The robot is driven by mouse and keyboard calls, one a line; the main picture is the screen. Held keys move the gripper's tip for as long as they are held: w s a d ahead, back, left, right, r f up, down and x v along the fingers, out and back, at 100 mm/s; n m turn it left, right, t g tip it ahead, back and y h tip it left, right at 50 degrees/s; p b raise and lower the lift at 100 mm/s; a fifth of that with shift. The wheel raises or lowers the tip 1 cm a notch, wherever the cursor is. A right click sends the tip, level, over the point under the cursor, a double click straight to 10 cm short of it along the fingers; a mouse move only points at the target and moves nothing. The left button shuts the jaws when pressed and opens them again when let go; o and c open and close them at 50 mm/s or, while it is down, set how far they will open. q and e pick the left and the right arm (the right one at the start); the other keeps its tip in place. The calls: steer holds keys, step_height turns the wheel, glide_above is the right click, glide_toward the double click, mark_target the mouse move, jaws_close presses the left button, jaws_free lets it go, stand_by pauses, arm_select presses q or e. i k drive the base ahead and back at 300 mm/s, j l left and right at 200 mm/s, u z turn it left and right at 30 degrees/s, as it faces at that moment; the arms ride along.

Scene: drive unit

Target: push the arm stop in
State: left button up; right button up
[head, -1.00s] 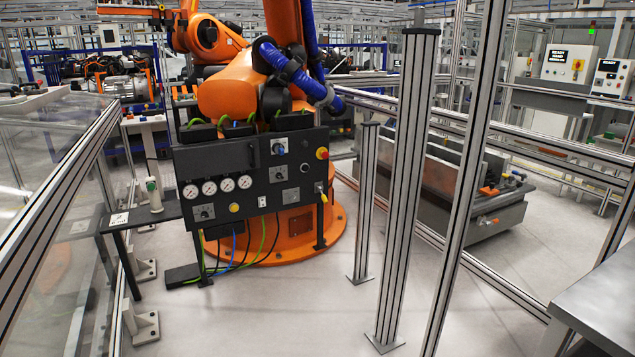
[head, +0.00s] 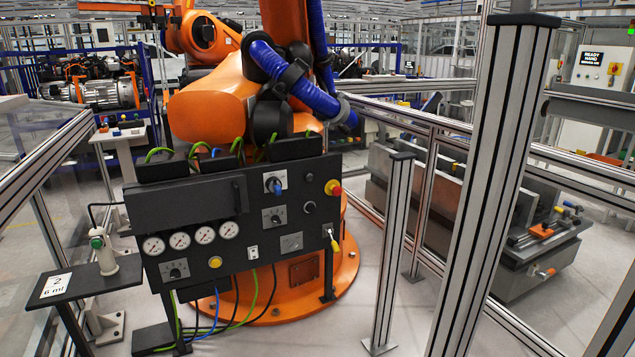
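A black control panel (head: 235,225) stands ahead, in front of the orange robot arm's base. A red mushroom button on a yellow collar (head: 333,187), which looks like the arm stop, sits at the panel's upper right edge. It sticks out from the panel face; I cannot tell whether it is pressed in. Below it hangs a key with a yellow tag (head: 335,245). Neither of my grippers is in view.
A grey aluminium post (head: 490,190) rises at right, with a shorter post (head: 392,250) nearer the panel. A small black shelf (head: 83,284) with a white-and-green device (head: 102,250) stands at left. The floor between panel and short post looks clear.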

mark_target(336, 192)
steer(key=i, duration=1.8)
